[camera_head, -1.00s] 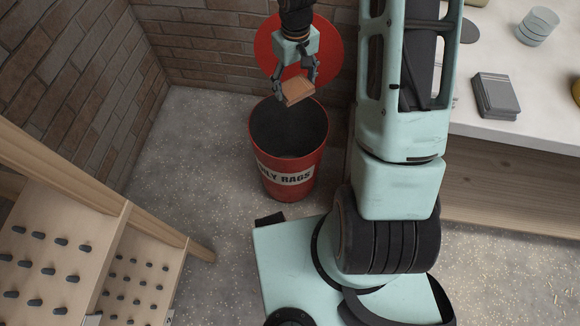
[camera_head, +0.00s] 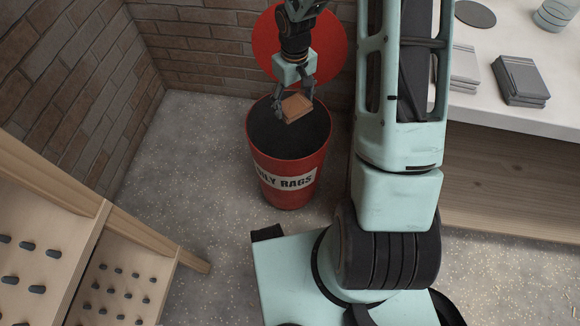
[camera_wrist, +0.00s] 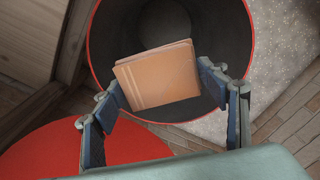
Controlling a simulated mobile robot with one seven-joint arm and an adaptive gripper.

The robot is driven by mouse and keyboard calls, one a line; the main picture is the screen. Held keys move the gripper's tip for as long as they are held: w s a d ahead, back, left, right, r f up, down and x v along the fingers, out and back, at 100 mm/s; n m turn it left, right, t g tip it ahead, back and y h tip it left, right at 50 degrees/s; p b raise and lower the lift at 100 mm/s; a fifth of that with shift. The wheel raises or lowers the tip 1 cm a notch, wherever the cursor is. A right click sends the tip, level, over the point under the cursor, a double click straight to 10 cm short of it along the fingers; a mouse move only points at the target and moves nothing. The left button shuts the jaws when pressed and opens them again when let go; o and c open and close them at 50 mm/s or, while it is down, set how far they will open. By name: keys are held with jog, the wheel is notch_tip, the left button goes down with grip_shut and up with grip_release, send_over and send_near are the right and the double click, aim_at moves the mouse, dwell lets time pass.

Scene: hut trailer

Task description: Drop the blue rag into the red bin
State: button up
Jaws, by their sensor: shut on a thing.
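My gripper (camera_head: 293,103) is shut on an orange-brown folded rag (camera_head: 297,107); the held rag looks orange-brown, not blue. It hangs over the open mouth of the red bin (camera_head: 285,160), which stands upright on the floor with an "OILY RAGS" label, its first letters partly cut off. In the wrist view, the rag (camera_wrist: 158,76) sits between my fingertips, with the dark inside of the bin (camera_wrist: 222,38) behind it. No blue rag shows in these frames.
A red round lid (camera_head: 330,45) stands behind the bin against the brick wall. A white-topped counter (camera_head: 470,112) at right holds dark grey folded cloths (camera_head: 520,80), lighter grey ones (camera_head: 465,66) and a clear cup (camera_head: 555,14). A wooden peg rack (camera_head: 110,255) stands at left.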

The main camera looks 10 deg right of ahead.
jog(key=shift+f, duration=0.15)
jog(key=o, duration=1.1)
notch_tip(320, 180, up, 12)
dwell(0.3)
